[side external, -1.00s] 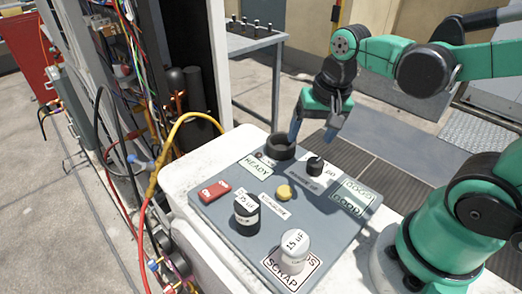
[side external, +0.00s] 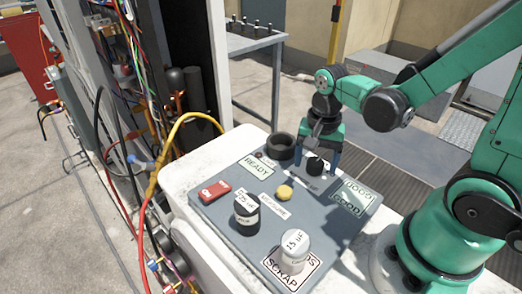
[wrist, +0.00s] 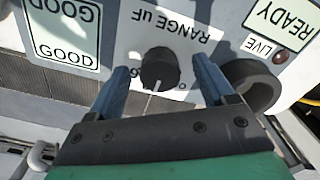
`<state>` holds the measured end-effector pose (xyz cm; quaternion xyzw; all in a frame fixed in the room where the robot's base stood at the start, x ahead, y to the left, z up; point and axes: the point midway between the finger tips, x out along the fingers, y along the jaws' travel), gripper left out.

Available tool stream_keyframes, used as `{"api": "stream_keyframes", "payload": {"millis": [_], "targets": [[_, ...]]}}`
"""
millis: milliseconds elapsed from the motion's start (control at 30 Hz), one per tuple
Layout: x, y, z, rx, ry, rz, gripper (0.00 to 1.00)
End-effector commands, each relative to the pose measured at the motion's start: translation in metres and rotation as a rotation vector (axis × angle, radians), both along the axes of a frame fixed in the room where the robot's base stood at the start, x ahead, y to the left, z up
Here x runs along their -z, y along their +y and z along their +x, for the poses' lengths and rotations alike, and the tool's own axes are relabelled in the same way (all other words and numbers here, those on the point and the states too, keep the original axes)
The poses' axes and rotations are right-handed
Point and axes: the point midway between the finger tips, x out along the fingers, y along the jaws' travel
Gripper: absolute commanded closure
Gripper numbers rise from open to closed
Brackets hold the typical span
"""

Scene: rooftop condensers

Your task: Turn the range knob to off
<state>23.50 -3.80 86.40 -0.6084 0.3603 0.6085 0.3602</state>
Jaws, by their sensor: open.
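The range knob (side external: 315,166) is a small black round knob on the grey panel (side external: 325,221). In the wrist view the knob (wrist: 160,69) has a white pointer line running toward the gripper's palm, with "RANGE UF" printed beside it, upside down. Part of the scale marking is hidden behind the knob and fingers. My gripper (side external: 317,162) is open above the panel, pointing down. Its two blue fingers stand on either side of the knob, with a gap on each side in the wrist view (wrist: 157,82). I cannot tell how far the fingertips are above the panel.
The panel also carries a red switch (side external: 215,191), a yellow button (side external: 284,192), a dark capacitor (side external: 246,211) and a white capacitor (side external: 294,251). GOOD (side external: 346,205) and READY (side external: 257,166) labels lie flat.

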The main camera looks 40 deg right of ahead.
Motion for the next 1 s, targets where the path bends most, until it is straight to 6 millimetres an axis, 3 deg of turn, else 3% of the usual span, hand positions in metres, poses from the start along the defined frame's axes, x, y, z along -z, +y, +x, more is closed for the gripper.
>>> {"api": "stream_keyframes", "payload": {"millis": [233,500,1000], "targets": [[0.0004,0.0,-0.0001,0.0,0.0,0.0,0.27],[0.0003,0.0,0.0,0.0,0.0,0.0,1.0],[0.0002,0.0,0.0,-0.134,0.001,0.0,1.0]]}}
